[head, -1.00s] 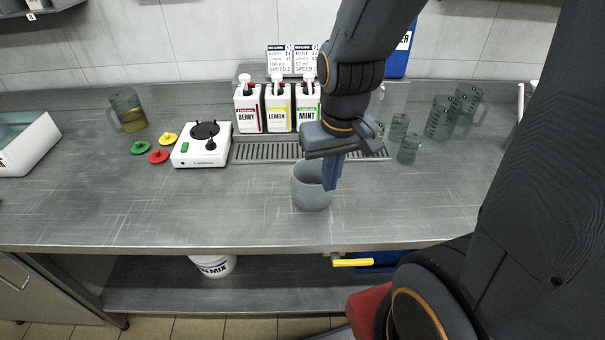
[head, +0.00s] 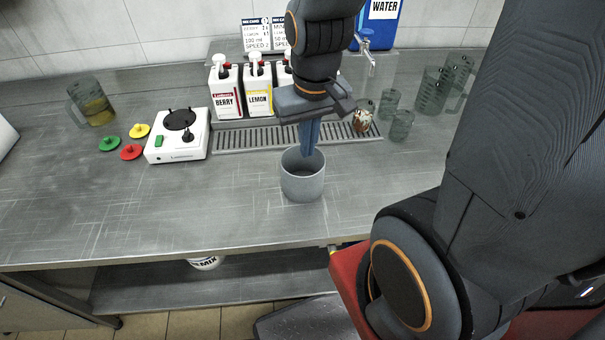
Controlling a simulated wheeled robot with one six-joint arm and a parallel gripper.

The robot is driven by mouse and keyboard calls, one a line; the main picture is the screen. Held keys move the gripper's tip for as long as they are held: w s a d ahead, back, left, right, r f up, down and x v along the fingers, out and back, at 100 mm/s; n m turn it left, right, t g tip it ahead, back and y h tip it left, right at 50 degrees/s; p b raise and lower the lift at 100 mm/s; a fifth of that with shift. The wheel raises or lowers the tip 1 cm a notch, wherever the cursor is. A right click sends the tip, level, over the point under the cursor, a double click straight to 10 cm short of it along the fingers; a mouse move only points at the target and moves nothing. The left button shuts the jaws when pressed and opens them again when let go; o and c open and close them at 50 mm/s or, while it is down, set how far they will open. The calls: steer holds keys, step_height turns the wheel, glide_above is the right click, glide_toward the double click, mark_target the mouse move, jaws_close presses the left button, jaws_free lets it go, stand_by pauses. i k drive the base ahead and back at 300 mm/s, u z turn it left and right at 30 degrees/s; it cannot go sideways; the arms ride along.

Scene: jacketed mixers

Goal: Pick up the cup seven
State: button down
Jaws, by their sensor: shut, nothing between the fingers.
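A grey cup (head: 302,183) stands upright on the metal counter, near the middle of the head view. No number shows on it, so I cannot tell if it is cup seven. My gripper (head: 311,149) points down over the cup's mouth with its blue fingers together and nothing held. The fingertips overlap the cup's far rim in the picture; I cannot tell whether they dip inside it or hang above or behind it. Several clear glass cups and jugs, one of them a jug (head: 431,91), stand at the back right.
A white mixer base (head: 178,146) and coloured lids (head: 131,152) are on the left, with a jug of yellow liquid (head: 92,102) behind. Syrup bottles (head: 227,92) stand behind a drip grate (head: 235,138). A blue water tank (head: 378,28) is at the back. The counter's front left is clear.

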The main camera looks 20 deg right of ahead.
mark_target(362, 118)
steer(key=z, duration=1.9)
steer(key=k, duration=1.25)
steer(key=u, duration=1.65)
steer(key=i, duration=0.95)
steer(key=z, duration=0.05)
